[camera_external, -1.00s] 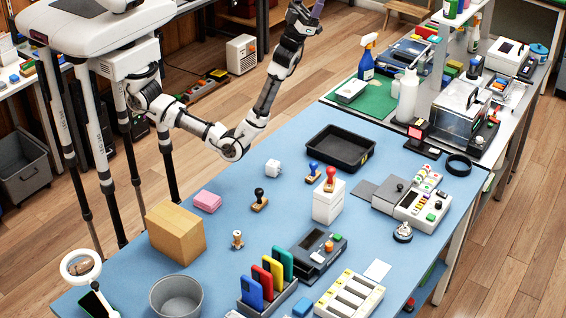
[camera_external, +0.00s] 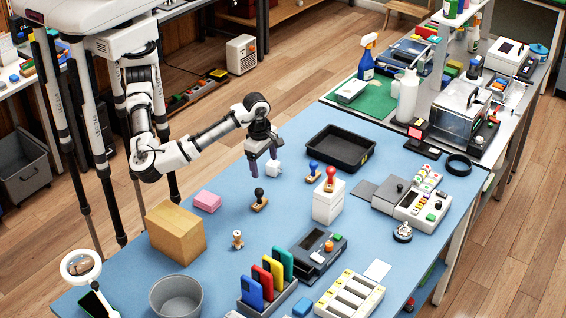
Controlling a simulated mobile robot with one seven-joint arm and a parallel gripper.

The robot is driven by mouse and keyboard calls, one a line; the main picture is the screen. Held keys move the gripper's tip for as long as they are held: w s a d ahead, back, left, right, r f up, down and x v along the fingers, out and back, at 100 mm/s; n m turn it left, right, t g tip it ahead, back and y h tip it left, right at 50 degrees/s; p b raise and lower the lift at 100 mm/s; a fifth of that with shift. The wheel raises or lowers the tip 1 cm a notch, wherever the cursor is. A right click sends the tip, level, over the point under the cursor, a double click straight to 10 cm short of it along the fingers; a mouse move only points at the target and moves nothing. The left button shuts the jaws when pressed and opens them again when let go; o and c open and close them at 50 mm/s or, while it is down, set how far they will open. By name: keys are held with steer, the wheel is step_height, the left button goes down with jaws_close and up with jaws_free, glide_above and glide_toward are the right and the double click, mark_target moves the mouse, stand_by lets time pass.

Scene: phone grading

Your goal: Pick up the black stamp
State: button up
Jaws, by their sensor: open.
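The black stamp (camera_external: 259,199) stands upright on the blue table mat, with a round black knob on a tan base. My gripper (camera_external: 264,170) points down just behind the stamp, above the table and apart from it. A blue-handled stamp (camera_external: 313,172) stands to the right. A red-handled stamp (camera_external: 330,179) stands on a white box (camera_external: 327,205).
A pink block (camera_external: 207,201) and a cardboard box (camera_external: 176,232) lie left of the stamp. A small wooden stamp-like piece (camera_external: 237,240) stands in front. A black tray (camera_external: 341,149) is at the back right. Bare mat surrounds the black stamp.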

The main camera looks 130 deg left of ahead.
mark_target(259, 198)
steer(key=shift+s+d+f+h, duration=0.25)
steer(key=shift+d+f, duration=0.15)
steer(key=shift+d, duration=0.2)
steer(key=shift+s+d+f+h, duration=0.15)
steer(key=shift+s+d+f, duration=0.15)
steer(key=shift+d, duration=0.3)
step_height(259, 198, down, 8)
steer(key=b, duration=0.3)
steer(key=shift+w+r+b, duration=0.1)
steer(key=shift+r+b, duration=0.1)
steer(key=shift+b, duration=0.2)
steer(key=f+b, duration=0.1)
steer(key=f, duration=0.1)
steer(key=f+b, duration=0.3)
steer(key=shift+w+a+f, duration=0.1)
steer(key=shift+a+f, duration=0.15)
steer(key=shift+f, duration=0.1)
steer(key=shift+c, duration=0.3)
steer(key=c, duration=1)
steer(key=shift+r, duration=0.2)
